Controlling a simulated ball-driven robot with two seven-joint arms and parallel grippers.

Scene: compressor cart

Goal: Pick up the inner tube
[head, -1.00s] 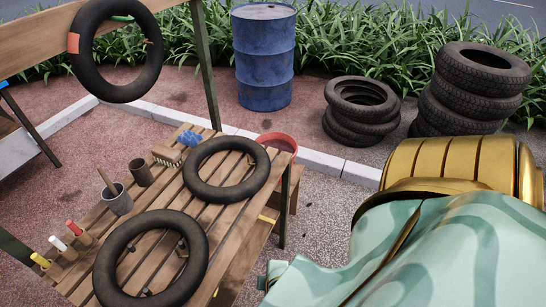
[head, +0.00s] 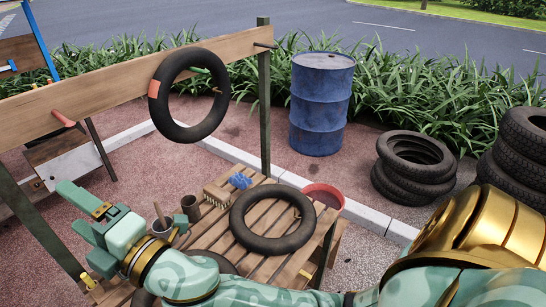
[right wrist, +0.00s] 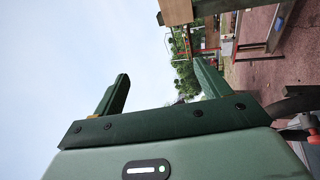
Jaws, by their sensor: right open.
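A black inner tube (head: 161,104) with an orange patch hangs from a peg on the wooden board (head: 100,97). A second black tube (head: 244,236) lies flat on the slatted table. A third tube (head: 143,299) lies at the table's front, mostly hidden behind my right arm. My right gripper (head: 70,208) is open and empty, left of the hanging tube and lower in the picture. In the right wrist view its spread fingers (right wrist: 162,68) have nothing between them. A dark curved piece (right wrist: 292,104) shows there at right; I cannot tell which thing it is. My left gripper is out of view.
A cup (head: 162,228), another cup (head: 190,207), a brush (head: 216,194) and a blue cloth (head: 240,180) sit at the table's left and back. A red basin (head: 324,196), blue barrel (head: 321,105) and stacked tyres (head: 414,165) stand beyond. A green post (head: 264,100) supports the board.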

